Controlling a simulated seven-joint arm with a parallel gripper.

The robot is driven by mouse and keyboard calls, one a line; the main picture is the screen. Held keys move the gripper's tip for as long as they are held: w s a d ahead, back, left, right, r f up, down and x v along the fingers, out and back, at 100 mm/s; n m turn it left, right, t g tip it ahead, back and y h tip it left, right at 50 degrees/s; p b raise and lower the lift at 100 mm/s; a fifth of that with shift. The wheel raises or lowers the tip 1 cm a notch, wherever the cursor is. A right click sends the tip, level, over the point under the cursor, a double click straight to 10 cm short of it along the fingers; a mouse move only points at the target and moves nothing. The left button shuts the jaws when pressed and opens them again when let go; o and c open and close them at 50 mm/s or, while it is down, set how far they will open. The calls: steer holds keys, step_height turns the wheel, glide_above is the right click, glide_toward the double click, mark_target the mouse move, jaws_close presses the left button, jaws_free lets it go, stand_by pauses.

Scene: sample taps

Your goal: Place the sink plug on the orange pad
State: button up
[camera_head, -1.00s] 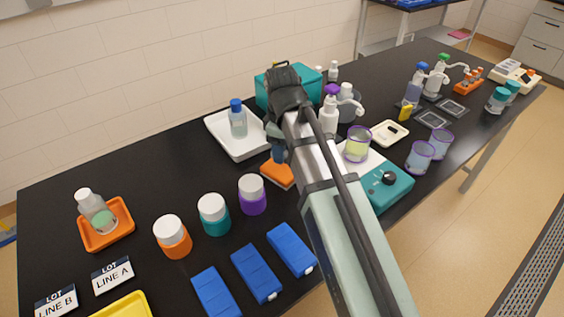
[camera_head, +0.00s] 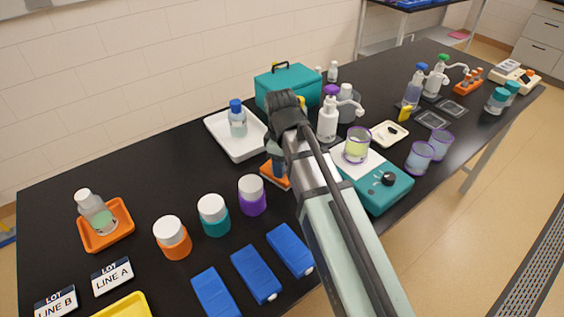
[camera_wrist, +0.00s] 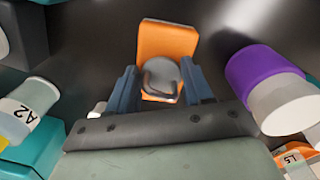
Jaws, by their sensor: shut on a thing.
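The orange pad (camera_head: 268,178) lies on the black bench under my gripper (camera_head: 277,172), partly hidden by it in the head view. In the wrist view the orange pad (camera_wrist: 168,38) lies just beyond the fingers. The grey, round sink plug (camera_wrist: 162,84) with a curved handle sits between the two blue-grey fingers of my gripper (camera_wrist: 161,82). The gripper is shut on the plug and holds it over the pad's near part. I cannot tell whether the plug's underside touches the pad. The head view does not show the plug clearly.
A purple jar (camera_head: 252,197) with a white lid stands close to the left of the pad. A white tray (camera_head: 222,142) with a bottle lies behind. A teal stirrer (camera_head: 388,192) carrying a beaker stands to the right. Blue boxes (camera_head: 256,272) lie in front.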

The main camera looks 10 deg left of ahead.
steer(key=o, duration=1)
steer(key=shift+o, duration=0.2)
step_height(320, 180, up, 12)
steer(key=shift+s+r, duration=0.15)
steer(key=shift+s, duration=0.05)
